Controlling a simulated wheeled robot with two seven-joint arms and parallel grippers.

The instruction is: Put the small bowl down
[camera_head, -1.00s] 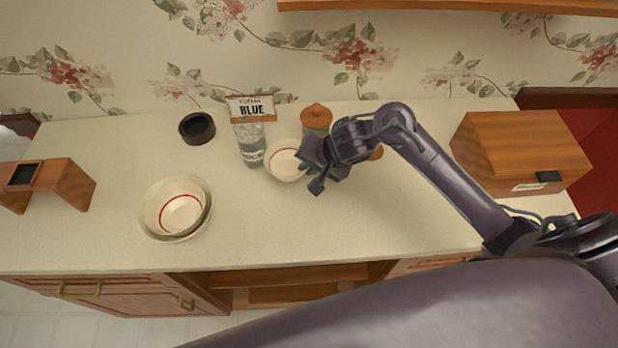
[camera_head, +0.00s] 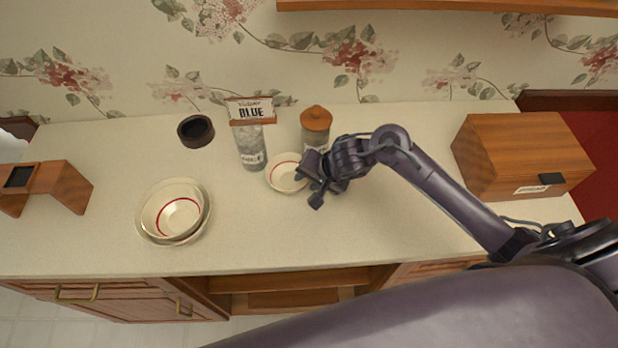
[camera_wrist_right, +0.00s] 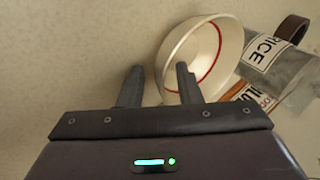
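The small bowl (camera_head: 284,175) is cream with a red ring inside. It appears to rest upright on the counter, just in front of the clear jar. My right gripper (camera_head: 308,190) is at the bowl's right side in the head view. In the right wrist view the fingers (camera_wrist_right: 158,88) stand apart. The near rim of the bowl (camera_wrist_right: 219,68) lies between them, with one finger overlapping the bowl's inside and a gap to the other finger. The exact contact is hard to tell. My left gripper is out of view.
Nested larger bowls (camera_head: 150,222) stand at the left. A wooden box (camera_head: 518,152) is at the right, a wooden stand (camera_head: 66,184) far left. The front middle counter is clear.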

